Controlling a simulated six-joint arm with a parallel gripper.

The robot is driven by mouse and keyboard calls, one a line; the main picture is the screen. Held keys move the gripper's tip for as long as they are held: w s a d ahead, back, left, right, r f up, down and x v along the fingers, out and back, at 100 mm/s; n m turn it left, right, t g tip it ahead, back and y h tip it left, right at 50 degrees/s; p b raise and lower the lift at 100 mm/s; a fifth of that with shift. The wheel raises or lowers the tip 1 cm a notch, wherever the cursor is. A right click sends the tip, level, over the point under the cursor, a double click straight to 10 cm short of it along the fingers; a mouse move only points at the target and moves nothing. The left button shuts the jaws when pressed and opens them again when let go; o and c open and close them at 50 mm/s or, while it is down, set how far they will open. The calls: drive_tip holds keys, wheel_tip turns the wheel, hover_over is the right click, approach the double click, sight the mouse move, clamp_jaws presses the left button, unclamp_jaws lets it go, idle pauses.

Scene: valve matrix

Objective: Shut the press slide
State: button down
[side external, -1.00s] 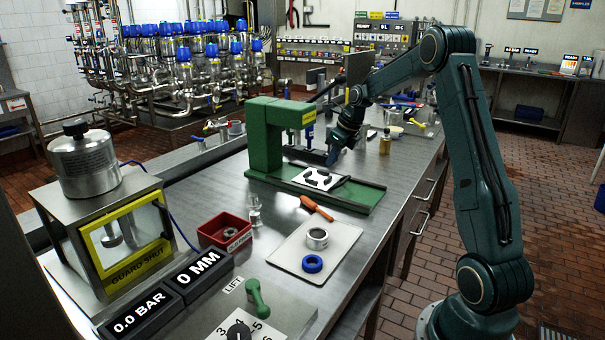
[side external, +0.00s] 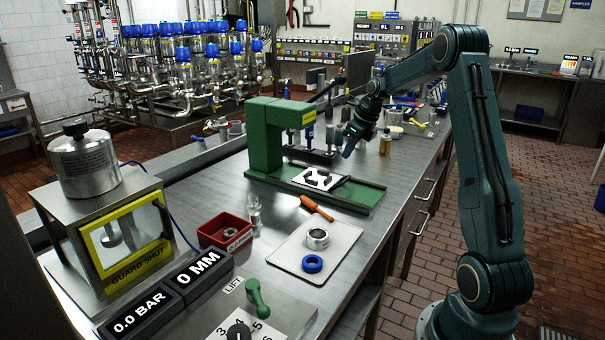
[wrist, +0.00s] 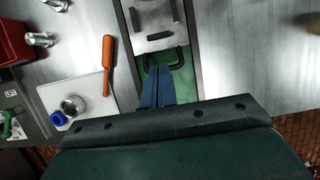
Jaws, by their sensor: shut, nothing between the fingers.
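The green press (side external: 268,140) stands on the steel bench, its base rails running toward the right front. The press slide (side external: 318,179) is a pale plate with black blocks on it, and it sits out in front of the press column on the rails. It also shows at the top of the wrist view (wrist: 153,42). A black bar handle (wrist: 181,59) is at its near end.
An orange-handled tool (side external: 316,207) lies beside the press base. A pale mat (side external: 290,252) holds a metal ring (side external: 317,239) and a blue ring (side external: 312,264). A red bin (side external: 212,234) is farther left. A small amber bottle (side external: 385,143) stands behind my gripper to the right.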

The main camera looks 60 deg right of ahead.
sight(320, 179)
drive_tip(key=shift+x, duration=4.95)
drive_tip(key=shift+w, duration=2.2)
drive_tip(key=shift+r, duration=0.1)
drive_tip(key=v, duration=0.9)
drive_tip(key=shift+s+r, duration=0.2)
drive_tip(key=shift+r, duration=0.15)
